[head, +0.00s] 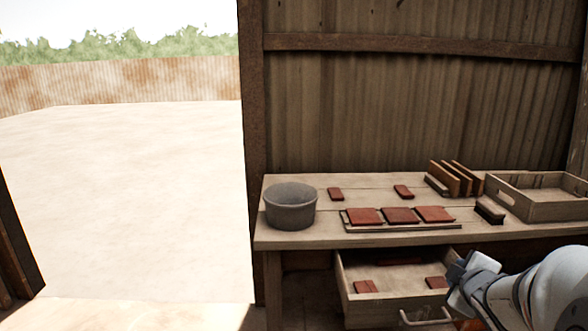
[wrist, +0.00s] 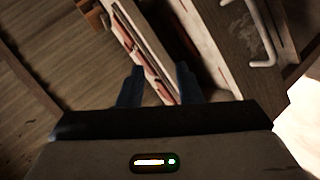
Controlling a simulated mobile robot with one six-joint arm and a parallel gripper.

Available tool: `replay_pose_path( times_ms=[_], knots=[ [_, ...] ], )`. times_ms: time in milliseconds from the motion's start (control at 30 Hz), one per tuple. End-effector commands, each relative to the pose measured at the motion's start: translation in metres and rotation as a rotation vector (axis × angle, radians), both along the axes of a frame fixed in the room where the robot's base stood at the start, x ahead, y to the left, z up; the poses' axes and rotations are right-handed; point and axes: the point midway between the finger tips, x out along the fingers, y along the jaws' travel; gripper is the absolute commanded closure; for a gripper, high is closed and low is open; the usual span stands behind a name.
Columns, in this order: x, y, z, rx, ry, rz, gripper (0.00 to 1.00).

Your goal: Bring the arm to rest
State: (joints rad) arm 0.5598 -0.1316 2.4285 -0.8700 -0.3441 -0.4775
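My arm comes in from the lower right of the head view, with my gripper (head: 460,272) beside the right end of the open drawer (head: 385,315), below the bench top. In the wrist view, the two dark blue fingers of my gripper (wrist: 159,83) stand apart. I see nothing held between them. Beyond the fingers is a long pale wooden edge with red pieces (wrist: 128,38) along it. Whether the fingers touch anything I cannot tell.
The bench (head: 330,240) carries a grey bucket (head: 291,207), red tiles on a board (head: 400,228), loose tiles, upright wooden boards (head: 455,178), a brush (head: 489,210) and a wooden tray (head: 545,212). The drawer sticks out with red tiles inside. Open ground lies left.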

Motion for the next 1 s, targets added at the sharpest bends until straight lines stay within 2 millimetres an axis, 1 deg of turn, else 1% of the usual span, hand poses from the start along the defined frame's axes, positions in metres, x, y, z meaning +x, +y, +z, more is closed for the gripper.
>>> replay_pose_path(
  times_ms=[33, 167, 200, 267, 400, 500, 600, 700, 767, 1000],
  knots=[
    [-0.004, 0.012, 0.030, 0.054, 0.022, -0.062, 0.69],
    [-0.028, 0.040, 0.056, 0.237, 0.110, -0.258, 0.69],
    [-0.038, 0.052, 0.063, 0.297, 0.143, -0.314, 0.69],
    [-0.055, 0.071, 0.072, 0.389, 0.199, -0.392, 0.69],
    [-0.100, 0.123, 0.092, 0.591, 0.357, -0.548, 0.69],
    [-0.131, 0.157, 0.103, 0.699, 0.474, -0.628, 0.69],
    [-0.156, 0.182, 0.110, 0.768, 0.568, -0.679, 0.69],
    [-0.170, 0.195, 0.113, 0.803, 0.626, -0.707, 0.69],
    [-0.174, 0.199, 0.113, 0.812, 0.643, -0.717, 0.69],
    [-0.176, 0.200, 0.111, 0.815, 0.648, -0.721, 0.69]
  ],
)
